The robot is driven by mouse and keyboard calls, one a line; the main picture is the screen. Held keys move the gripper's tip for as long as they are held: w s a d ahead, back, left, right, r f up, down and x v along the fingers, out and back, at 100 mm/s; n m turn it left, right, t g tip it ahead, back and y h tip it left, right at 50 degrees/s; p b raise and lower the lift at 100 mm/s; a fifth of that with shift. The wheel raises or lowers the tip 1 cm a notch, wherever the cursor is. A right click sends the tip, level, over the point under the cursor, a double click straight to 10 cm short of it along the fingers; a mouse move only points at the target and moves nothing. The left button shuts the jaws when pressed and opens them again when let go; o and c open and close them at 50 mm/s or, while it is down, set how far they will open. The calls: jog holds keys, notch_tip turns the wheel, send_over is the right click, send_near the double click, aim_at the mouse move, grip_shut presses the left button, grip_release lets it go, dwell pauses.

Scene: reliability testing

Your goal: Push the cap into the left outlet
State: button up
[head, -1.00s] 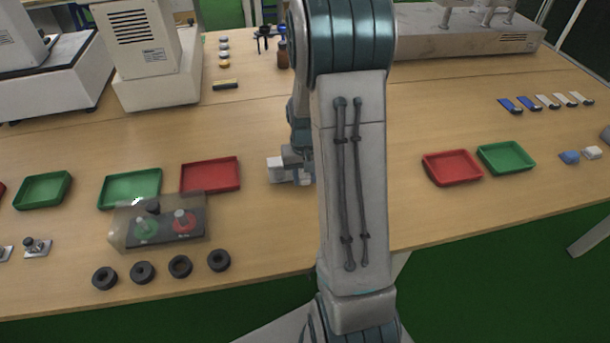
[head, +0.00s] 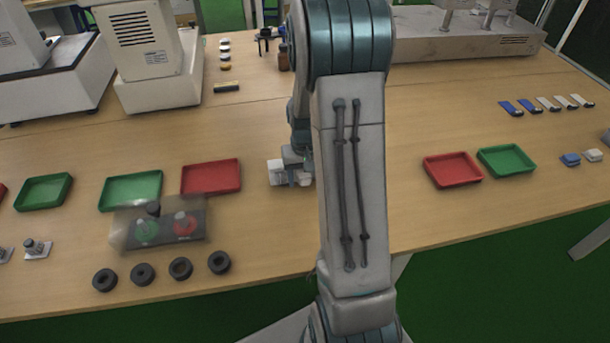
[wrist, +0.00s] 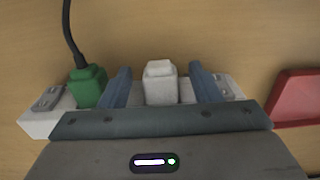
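A white cap (wrist: 160,84) stands upright on a white power strip (wrist: 38,124) in the wrist view. My gripper (wrist: 160,72) is open. One blue-grey finger is on each side of the cap, with a visible gap to it on both sides. A green plug (wrist: 88,87) with a black cable sits in the strip to the left of the left finger. The gripper body hides the strip's near side, so I cannot tell how deep the cap sits. In the head view the strip's white end (head: 278,173) shows beside my arm, which hides the rest.
A red tray (wrist: 297,98) lies close to the right in the wrist view. The head view shows a red tray (head: 211,177), a green tray (head: 132,190), a button box (head: 160,228) and several black rings (head: 180,268) on the left. The table beyond the strip is largely clear.

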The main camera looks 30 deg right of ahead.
notch_tip(320, 180, up, 14)
dwell(0.6)
